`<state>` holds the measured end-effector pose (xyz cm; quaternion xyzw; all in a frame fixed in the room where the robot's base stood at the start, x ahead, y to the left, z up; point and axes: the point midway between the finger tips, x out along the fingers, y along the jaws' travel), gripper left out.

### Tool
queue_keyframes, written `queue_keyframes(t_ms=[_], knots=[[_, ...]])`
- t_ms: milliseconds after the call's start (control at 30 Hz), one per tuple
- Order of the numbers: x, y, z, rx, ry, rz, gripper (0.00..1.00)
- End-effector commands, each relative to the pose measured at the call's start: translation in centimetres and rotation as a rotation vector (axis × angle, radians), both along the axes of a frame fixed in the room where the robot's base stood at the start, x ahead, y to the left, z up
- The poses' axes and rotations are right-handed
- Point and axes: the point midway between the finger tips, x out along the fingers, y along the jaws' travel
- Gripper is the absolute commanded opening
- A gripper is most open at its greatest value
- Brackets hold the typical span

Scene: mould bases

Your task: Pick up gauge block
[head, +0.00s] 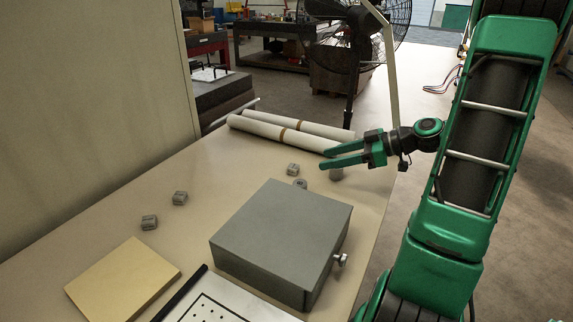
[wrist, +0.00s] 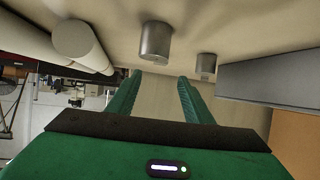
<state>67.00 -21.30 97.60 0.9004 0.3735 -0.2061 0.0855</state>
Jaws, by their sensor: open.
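Several small grey blocks lie apart on the table: one behind the large grey box (head: 292,169), one further left (head: 180,198) and one nearest the yellow board (head: 149,222). I cannot tell which is the gauge block. Two small grey cylinders also stand here, one near my gripper (head: 336,174) and one by the box (head: 300,183); the wrist view shows two cylinders, a larger (wrist: 156,42) and a smaller (wrist: 206,66). My gripper (head: 323,159) is open and empty, pointing left above the table. Its fingers also show in the wrist view (wrist: 159,76).
A large grey box with a knob (head: 278,232) takes up the middle of the table. Two rolled tubes (head: 275,133) lie at the back edge. A yellow board (head: 123,280) and a dotted sheet (head: 215,308) lie at the front. A black fan (head: 352,40) stands behind.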

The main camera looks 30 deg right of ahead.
Motion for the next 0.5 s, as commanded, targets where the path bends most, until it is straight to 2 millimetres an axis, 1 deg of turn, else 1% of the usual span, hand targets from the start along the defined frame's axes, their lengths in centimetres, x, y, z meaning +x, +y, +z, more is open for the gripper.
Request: queue_keyframes(t_ms=[300, 500], knots=[[2.5, 2.3, -1.8, 0.002, 0.0, -0.004, 0.46], [3.4, 3.1, -2.4, 0.001, 0.001, -0.005, 0.46]])
